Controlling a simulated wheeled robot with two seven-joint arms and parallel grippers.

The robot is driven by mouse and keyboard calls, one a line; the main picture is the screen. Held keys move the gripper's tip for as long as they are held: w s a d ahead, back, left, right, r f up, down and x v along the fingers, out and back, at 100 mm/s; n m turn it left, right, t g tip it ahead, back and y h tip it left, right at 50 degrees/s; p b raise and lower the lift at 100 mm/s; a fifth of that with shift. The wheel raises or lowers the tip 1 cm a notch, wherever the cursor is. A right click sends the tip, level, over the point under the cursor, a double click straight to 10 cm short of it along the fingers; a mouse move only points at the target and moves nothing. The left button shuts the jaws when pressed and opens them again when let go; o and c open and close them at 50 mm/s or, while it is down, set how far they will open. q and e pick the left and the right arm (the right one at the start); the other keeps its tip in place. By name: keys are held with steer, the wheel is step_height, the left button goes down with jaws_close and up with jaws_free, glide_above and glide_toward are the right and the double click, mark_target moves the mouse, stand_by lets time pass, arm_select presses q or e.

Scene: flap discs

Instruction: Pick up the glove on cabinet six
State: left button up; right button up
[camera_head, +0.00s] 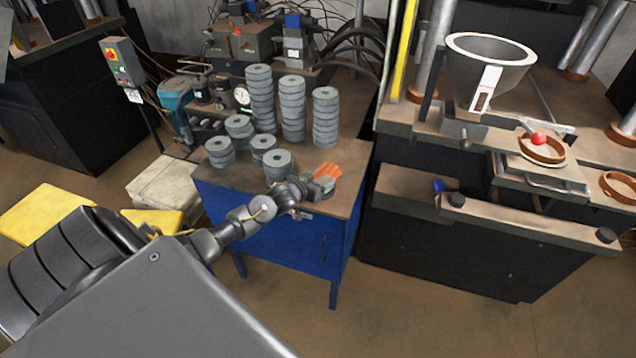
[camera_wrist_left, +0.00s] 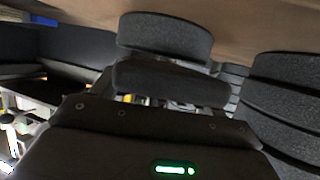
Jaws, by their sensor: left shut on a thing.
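The glove (camera_head: 328,170), with its orange part showing, is at the right side of the top of the blue cabinet (camera_head: 272,216). My left gripper (camera_head: 312,188) reaches over the cabinet's front part and is shut on the glove, covering part of it. Whether the glove touches the cabinet top cannot be told. In the left wrist view the dark gripper body (camera_wrist_left: 150,145) fills the lower part, and the glove cannot be made out there. My right gripper is not in view.
Several stacks of grey flap discs (camera_head: 292,110) stand on the cabinet behind and left of my gripper. Disc stacks (camera_wrist_left: 290,105) also show close by in the left wrist view. A press bench with a metal hopper (camera_head: 487,70) stands at the right. Floor is clear in front.

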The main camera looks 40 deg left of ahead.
arm_select(q)
step_height(320, 180, up, 3)
steer(key=shift+f, duration=0.15)
steer(key=s+r, duration=0.1)
steer(key=s+d+r+b, duration=0.1)
steer(key=r, duration=0.1)
steer(key=s+d+r, duration=0.1)
steer(key=s, duration=0.1)
steer(key=shift+d+r, duration=0.1)
steer(key=shift+r, duration=0.3)
steer(key=s+d+r+b, duration=0.2)
steer(key=s+d+r, duration=0.3)
steer(key=s, duration=0.3)
